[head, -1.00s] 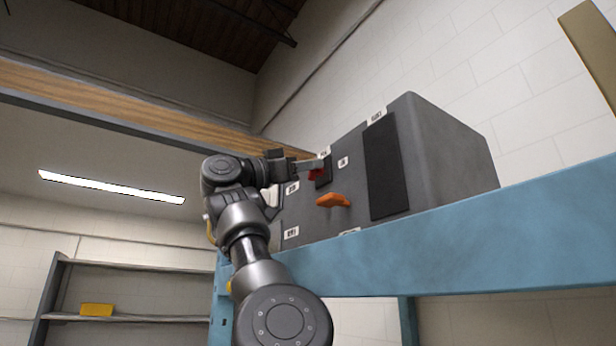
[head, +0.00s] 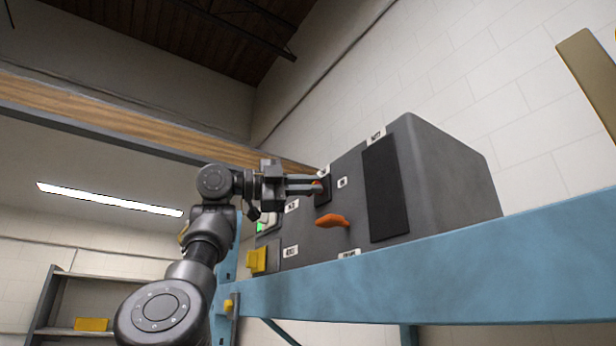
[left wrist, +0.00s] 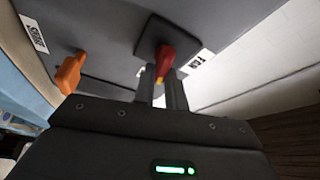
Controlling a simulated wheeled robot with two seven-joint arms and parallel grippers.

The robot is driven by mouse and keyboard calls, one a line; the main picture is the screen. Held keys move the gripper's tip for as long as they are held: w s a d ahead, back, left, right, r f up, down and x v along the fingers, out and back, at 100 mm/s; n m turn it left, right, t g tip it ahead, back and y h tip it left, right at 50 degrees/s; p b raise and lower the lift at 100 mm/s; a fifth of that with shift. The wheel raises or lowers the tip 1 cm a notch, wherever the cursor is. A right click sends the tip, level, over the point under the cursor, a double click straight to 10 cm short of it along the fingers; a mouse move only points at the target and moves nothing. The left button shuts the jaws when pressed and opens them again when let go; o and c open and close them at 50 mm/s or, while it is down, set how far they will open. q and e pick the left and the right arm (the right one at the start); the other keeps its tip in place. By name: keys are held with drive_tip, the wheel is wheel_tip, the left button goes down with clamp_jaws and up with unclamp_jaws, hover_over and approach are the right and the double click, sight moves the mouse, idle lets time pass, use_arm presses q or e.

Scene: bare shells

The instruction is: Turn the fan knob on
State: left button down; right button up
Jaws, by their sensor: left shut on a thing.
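The fan knob (left wrist: 165,59) is red with a yellow mark, on a dark square plate beside a label reading FAN in the left wrist view. In the head view, only a little of the knob (head: 317,184) shows at the fingertips, on the front of the grey box. My left gripper (head: 312,187) reaches in from the left and is shut on the knob. Its two fingers (left wrist: 162,88) lie on either side of the knob in the left wrist view. My right gripper is not in view.
An orange handle (head: 332,220) sticks out below the knob; it also shows in the left wrist view (left wrist: 70,72). A black panel (head: 385,190) is to the right. A yellow part (head: 257,260) is at lower left. The box stands on a blue frame (head: 450,260).

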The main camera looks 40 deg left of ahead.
use_arm(q)
drive_tip(key=shift+m+g+y+p, duration=0.3)
drive_tip(key=shift+m+g+p, duration=0.2)
drive_tip(key=shift+m+p, duration=0.75)
drive_tip(key=shift+m, duration=0.35)
drive_tip(key=c, duration=1.7)
unclamp_jaws()
drive_tip(key=shift+o, duration=1.2)
drive_tip(key=shift+w+a+f, duration=0.1)
drive_tip(key=shift+w+a, duration=0.1)
drive_tip(key=b+v, duration=0.1)
drive_tip(key=v, duration=0.9)
drive_tip(key=shift+s+a, duration=0.25)
drive_tip(key=shift+s, duration=0.05)
